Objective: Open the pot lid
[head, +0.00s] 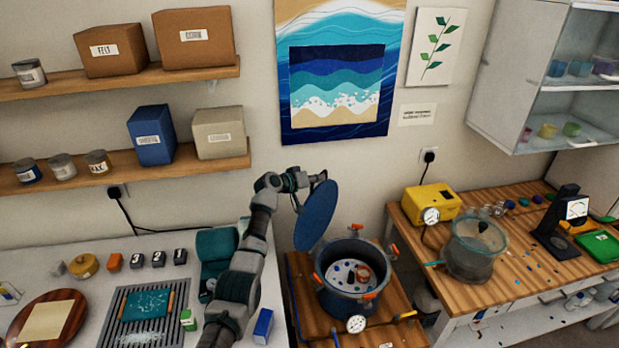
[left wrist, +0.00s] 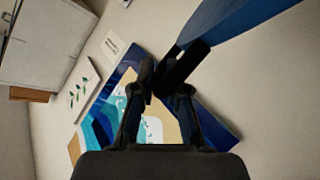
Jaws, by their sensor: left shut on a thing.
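The pot (head: 340,302) is dark blue with orange clamps around its rim and stands on a wooden table. It is open at the top, and small coloured bits and a reddish-brown item show inside. The round blue lid (head: 318,217) hangs nearly upright above the pot's back left, apart from it. My left gripper (head: 297,181) is shut on the lid at its upper left side. In the left wrist view, the fingers (left wrist: 162,82) close on a dark handle, and part of the blue lid (left wrist: 240,22) shows at the upper right. My right gripper is not in view.
A pressure gauge (head: 356,324) sits at the pot's front. A clear container (head: 474,252) and a yellow pump (head: 432,203) stand on the right bench. Shelves with boxes (head: 152,135) are at the upper left. A wave picture (head: 338,75) hangs behind the lid.

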